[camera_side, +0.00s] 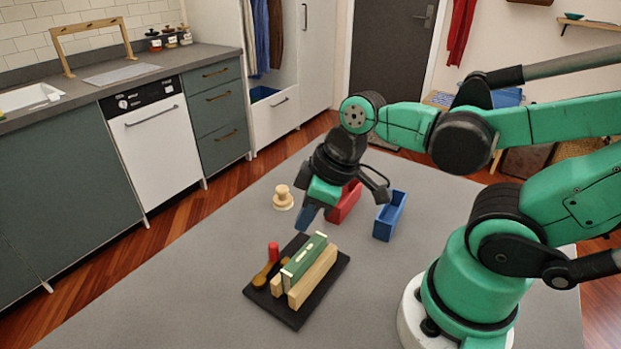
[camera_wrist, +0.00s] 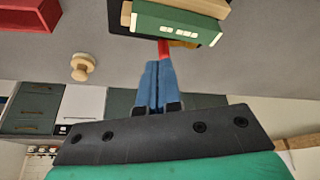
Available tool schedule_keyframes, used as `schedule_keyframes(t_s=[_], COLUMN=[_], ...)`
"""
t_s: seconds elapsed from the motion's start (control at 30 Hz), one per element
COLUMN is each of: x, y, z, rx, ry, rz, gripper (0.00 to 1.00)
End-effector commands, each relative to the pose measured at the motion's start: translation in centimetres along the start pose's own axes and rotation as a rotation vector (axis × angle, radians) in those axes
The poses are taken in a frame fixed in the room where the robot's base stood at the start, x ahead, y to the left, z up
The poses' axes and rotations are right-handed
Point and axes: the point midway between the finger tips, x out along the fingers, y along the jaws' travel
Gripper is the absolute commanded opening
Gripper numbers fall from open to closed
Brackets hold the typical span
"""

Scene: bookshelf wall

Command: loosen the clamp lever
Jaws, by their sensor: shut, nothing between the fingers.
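The clamp lever has a red handle (camera_side: 273,252) that stands upright from a brass-coloured arm (camera_side: 262,275) at the left of the clamp. A green block (camera_side: 304,260) stands between pale wooden jaws (camera_side: 314,278) on a black base plate (camera_side: 333,287). My gripper (camera_side: 304,219) is above the table, beyond the clamp and up to the right of the red handle in the side view. Its blue fingers are together and empty. In the wrist view the fingertips (camera_wrist: 159,64) line up just below the red handle (camera_wrist: 164,48), with the green block (camera_wrist: 175,27) past it.
A pale wooden knob-shaped piece (camera_side: 283,198) stands on the grey table left of my gripper. A red bin (camera_side: 345,203) is close behind my gripper and a blue bin (camera_side: 389,217) stands to its right. The table left of the clamp is clear.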

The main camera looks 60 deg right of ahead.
Motion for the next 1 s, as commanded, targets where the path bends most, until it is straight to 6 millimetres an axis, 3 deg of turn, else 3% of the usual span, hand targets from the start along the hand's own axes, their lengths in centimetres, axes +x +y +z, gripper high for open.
schedule_keyframes(t_s=[0.6, 1.0], x=[5.0, 6.2], y=[0.0, -0.1], z=[0.0, 0.1], rx=[-0.001, 0.0], ry=[0.0, 0.0], rz=[0.0, 0.0], gripper=[0.0, 0.0])
